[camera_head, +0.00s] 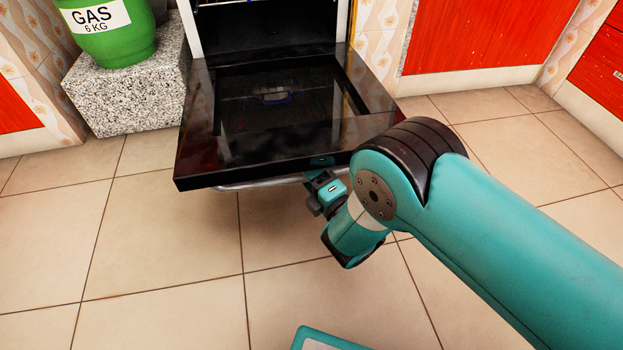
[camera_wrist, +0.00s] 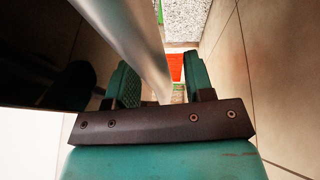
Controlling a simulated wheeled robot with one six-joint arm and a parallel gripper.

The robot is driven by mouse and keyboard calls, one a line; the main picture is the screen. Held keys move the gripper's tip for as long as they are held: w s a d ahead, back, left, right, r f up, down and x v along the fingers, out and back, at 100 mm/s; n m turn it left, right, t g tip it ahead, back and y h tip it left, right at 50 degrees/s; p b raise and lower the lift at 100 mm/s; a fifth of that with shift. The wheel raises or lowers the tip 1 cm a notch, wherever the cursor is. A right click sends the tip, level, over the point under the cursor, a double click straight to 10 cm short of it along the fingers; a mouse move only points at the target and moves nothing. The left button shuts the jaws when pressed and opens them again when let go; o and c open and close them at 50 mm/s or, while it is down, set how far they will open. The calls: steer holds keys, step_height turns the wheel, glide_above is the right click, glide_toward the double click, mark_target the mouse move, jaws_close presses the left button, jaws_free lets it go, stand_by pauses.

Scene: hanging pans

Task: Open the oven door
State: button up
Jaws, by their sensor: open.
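The black oven door (camera_head: 240,155) is swung down and lies close to level in front of the open oven cavity (camera_head: 262,28). Its silver handle bar (camera_head: 262,184) runs below the door's front edge. My gripper (camera_head: 320,178) is at the right part of that front edge, partly under it. In the wrist view the handle (camera_wrist: 135,40) runs between the two spread fingers of my gripper (camera_wrist: 163,88). The jaws are open, and I cannot tell whether either finger touches the bar. The dark door face (camera_wrist: 40,50) fills the left of that view.
A green gas cylinder (camera_head: 108,30) stands on a speckled stone block (camera_head: 130,85) left of the oven. Red cabinets (camera_head: 480,35) are at the right and back. The tiled floor (camera_head: 150,260) in front of the door is clear at the left.

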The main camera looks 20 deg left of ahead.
mark_target(312, 146)
jaws_close()
step_height(312, 146, up, 9)
steer(key=p, duration=0.8)
steer(key=shift+w+r, duration=0.1)
steer(key=shift+r, duration=0.1)
steer(key=shift+f, duration=0.15)
jaws_free()
steer(key=shift+f, duration=0.2)
